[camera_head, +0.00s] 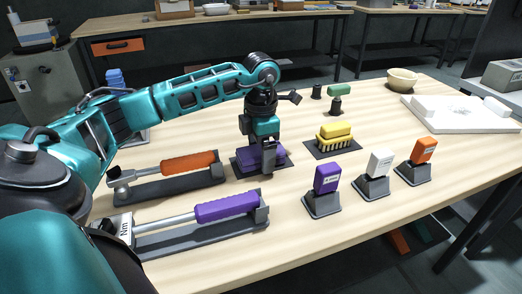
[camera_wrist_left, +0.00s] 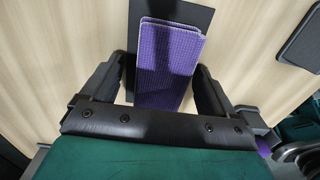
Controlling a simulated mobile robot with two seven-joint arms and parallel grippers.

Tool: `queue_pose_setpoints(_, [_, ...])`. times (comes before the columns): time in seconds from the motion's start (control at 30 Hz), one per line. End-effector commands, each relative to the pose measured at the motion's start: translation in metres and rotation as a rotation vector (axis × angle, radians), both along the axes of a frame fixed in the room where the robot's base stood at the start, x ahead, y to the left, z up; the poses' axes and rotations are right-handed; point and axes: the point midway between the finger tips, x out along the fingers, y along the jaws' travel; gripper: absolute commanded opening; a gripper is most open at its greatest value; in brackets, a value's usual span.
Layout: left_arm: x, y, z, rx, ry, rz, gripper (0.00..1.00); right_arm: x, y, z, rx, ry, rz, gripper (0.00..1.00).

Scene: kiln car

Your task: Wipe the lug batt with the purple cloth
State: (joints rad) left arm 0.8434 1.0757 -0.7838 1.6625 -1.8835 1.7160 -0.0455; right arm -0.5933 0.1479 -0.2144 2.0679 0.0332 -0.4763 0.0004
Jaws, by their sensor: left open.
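The purple cloth (camera_head: 247,158) lies folded on a dark mat (camera_head: 280,154) near the middle of the table. In the left wrist view the cloth (camera_wrist_left: 165,62) lies between the two fingers. My left gripper (camera_head: 266,160) points down over the cloth, open, with a finger on either side of it; it also shows in the left wrist view (camera_wrist_left: 162,80). Whether the fingers touch the cloth I cannot tell. A white slab with raised blocks, apparently the lug batt (camera_head: 465,118), lies at the table's right end. My right gripper is not in view.
A yellow brush (camera_head: 334,135) lies right of the cloth. Purple (camera_head: 326,178), white (camera_head: 379,163) and orange (camera_head: 423,150) blocks stand in holders in front. Orange-handled (camera_head: 190,162) and purple-handled (camera_head: 227,207) tools lie left. A bowl (camera_head: 402,80) stands behind the slab.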

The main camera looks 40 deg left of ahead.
Motion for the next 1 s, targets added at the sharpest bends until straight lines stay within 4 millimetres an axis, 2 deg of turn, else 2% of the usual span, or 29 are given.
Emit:
queue_pose_setpoints(0.17, [0.001,0.0,0.029,-0.001,-0.005,-0.001,0.88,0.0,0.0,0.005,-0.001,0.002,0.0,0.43])
queue_pose_setpoints(0.4, [0.003,0.007,0.084,-0.001,-0.006,0.0,0.88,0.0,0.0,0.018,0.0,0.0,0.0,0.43])
queue_pose_setpoints(0.6, [0.003,0.008,0.117,-0.001,-0.003,0.0,0.88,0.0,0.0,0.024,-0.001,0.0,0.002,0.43])
queue_pose_setpoints(0.77, [0.003,0.008,0.128,0.0,-0.001,0.0,0.88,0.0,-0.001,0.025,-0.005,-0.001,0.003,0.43])
queue_pose_setpoints(1.0, [0.003,0.008,0.129,-0.001,0.0,0.0,0.88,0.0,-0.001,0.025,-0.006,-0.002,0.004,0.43])
